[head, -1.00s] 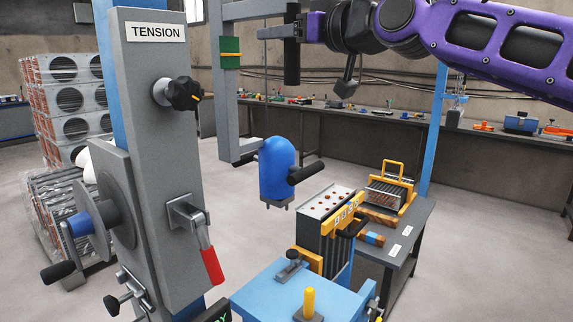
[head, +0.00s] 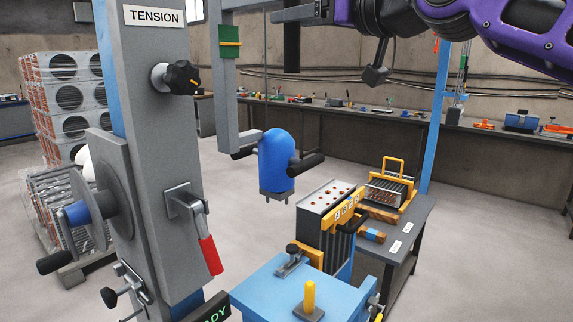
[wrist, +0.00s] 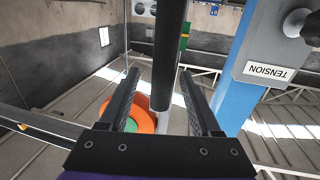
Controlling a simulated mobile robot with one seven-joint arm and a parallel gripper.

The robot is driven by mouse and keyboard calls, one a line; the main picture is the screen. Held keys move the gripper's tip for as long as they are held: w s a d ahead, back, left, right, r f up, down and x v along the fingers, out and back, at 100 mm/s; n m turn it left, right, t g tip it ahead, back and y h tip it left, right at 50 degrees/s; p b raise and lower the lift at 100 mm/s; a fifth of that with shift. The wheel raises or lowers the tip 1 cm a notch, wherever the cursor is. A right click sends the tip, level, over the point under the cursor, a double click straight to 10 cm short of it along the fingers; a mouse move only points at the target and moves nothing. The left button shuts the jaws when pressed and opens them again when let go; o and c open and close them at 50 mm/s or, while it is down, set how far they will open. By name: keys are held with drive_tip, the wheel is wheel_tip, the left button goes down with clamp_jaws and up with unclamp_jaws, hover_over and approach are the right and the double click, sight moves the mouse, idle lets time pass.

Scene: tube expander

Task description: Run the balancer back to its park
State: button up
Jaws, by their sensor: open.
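The balancer appears to be the grey hanging frame (head: 224,90) with a green block (head: 229,41). A blue rounded head (head: 276,160) hangs from its lower end, with a dark side handle. A dark upright grip (head: 291,50) shows near the frame at the top of the head view. My gripper (head: 285,15) is open at the top, its fingers pointing left across that grip. In the wrist view, the dark grip (wrist: 170,40) runs between my open fingers (wrist: 163,95); I cannot tell whether either finger touches it.
A grey column (head: 160,130) with a TENSION sign, knob and red lever (head: 209,255) stands at left. A blue machine table (head: 270,290) and a dark bench (head: 410,220) stand below. Finned units (head: 70,100) are stacked at far left. Open floor lies behind.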

drive_tip(key=shift+b+v, duration=0.3)
drive_tip(key=shift+v, duration=0.85)
drive_tip(key=s+d+f+m+g+h+p, duration=0.1)
drive_tip(key=s+f, duration=0.5)
drive_tip(key=f, duration=0.6)
drive_tip(key=s+d+f+m+g+h+p, duration=0.1)
drive_tip(key=s+d+f+m+g+h, duration=0.3)
drive_tip(key=f, duration=0.7)
drive_tip(key=s+d+f+m+g+h+p, duration=0.1)
drive_tip(key=s+d+f+m+g+h, duration=0.2)
drive_tip(key=s+f, duration=0.6)
wheel_tip(320, 180, down, 4)
drive_tip(key=d+h, duration=0.2)
drive_tip(key=h, duration=0.1)
drive_tip(key=shift+s+d+r+h, duration=0.2)
drive_tip(key=shift+s+h, duration=0.15)
drive_tip(key=shift+h, duration=0.05)
